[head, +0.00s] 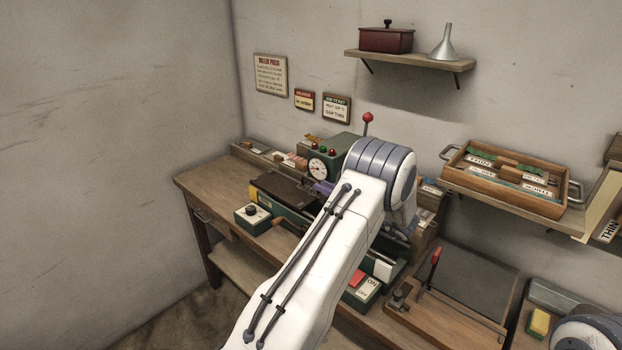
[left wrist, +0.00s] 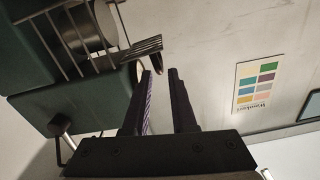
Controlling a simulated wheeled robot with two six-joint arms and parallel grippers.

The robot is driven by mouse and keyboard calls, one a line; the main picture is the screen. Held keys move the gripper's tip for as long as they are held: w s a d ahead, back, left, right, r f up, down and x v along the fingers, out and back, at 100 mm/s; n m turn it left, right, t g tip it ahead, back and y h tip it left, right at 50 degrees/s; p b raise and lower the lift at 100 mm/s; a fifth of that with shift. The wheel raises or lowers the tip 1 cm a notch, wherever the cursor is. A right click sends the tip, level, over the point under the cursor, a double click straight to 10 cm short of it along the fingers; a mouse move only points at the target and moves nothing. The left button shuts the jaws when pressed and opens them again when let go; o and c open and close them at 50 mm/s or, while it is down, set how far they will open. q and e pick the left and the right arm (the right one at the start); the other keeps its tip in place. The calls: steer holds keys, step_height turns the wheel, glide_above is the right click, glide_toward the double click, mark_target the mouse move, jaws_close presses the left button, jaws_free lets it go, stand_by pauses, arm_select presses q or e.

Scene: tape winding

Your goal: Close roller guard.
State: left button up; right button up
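The roller guard (left wrist: 78,38) appears to be the set of thin metal bars at the upper left of the left wrist view. A grey roller (left wrist: 92,28) shows behind the bars, against a dark green machine body (left wrist: 25,48). My left gripper (left wrist: 160,72) is open, with a gap between its dark fingers. Its tips are near a dark ribbed piece (left wrist: 143,49) beside the bars; contact cannot be told. In the head view my left arm covers much of the green machine (head: 330,150), hiding the guard. My right gripper is not in view.
A board with a red-handled lever (head: 435,258) stands at right. A shelf tray (head: 515,182) is above it. Open floor lies left of the bench.

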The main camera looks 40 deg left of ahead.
mark_target(311, 181)
arm_select(q)
steer(key=a, duration=0.2)
steer(key=a+p, duration=0.1)
steer(key=a, duration=0.2)
steer(key=shift+w+a, duration=0.2)
steer(key=shift+a, duration=0.15)
jaws_close()
steer(key=shift+f, duration=0.1)
